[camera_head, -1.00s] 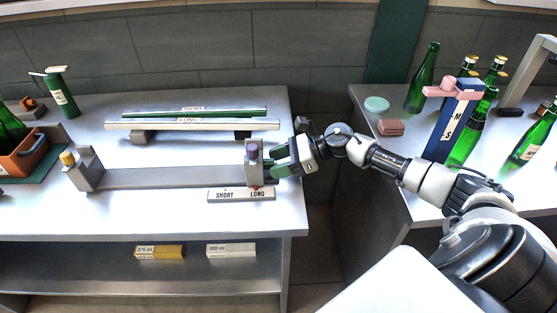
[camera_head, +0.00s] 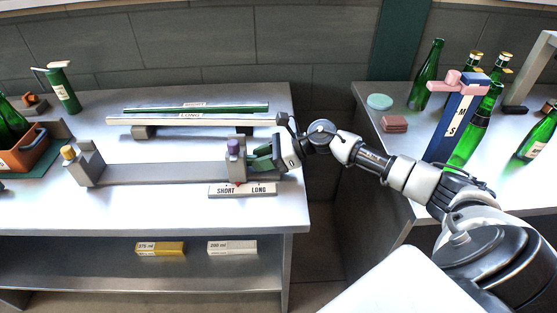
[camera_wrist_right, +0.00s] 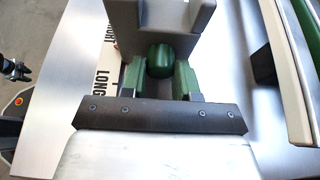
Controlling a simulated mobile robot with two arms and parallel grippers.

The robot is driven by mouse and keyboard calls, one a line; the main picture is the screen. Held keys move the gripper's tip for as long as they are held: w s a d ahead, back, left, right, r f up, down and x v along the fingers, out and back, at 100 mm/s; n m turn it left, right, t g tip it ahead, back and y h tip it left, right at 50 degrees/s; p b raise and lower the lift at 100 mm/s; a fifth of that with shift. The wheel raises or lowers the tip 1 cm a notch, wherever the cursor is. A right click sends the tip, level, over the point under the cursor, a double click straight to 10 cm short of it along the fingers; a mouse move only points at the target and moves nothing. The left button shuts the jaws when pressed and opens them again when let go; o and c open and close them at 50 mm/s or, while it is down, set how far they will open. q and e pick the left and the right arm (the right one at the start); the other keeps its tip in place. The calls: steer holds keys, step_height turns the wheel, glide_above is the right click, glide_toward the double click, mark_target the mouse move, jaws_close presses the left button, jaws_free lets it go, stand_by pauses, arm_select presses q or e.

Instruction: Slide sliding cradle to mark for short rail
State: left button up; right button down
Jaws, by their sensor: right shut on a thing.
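My right gripper (camera_head: 260,157) is at the cradle's right side. In the right wrist view, its green fingers (camera_wrist_right: 160,80) are shut around a green round handle (camera_wrist_right: 160,60) on the cradle (camera_wrist_right: 150,18). A green rail (camera_head: 225,107) and a pale rail marked LONG (camera_head: 150,121) lie behind the track.
A fixed grey end block (camera_head: 88,163) with a yellow knob closes the track's left end. Yellow (camera_head: 160,248) and white (camera_head: 232,247) boxes sit on the shelf below. Green bottles (camera_head: 427,74) stand on the right table.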

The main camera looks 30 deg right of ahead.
steer(key=shift+w+a, duration=0.4)
steer(key=shift+a, duration=0.25)
steer(key=shift+w+a, duration=0.35)
steer(key=shift+a, duration=0.25)
steer(key=c, duration=0.8)
jaws_free()
steer(key=b+v, duration=0.2)
steer(key=v, duration=0.8)
steer(key=shift+b, duration=0.3)
steer(key=shift+s+d+r, duration=0.2)
steer(key=shift+d, duration=0.15)
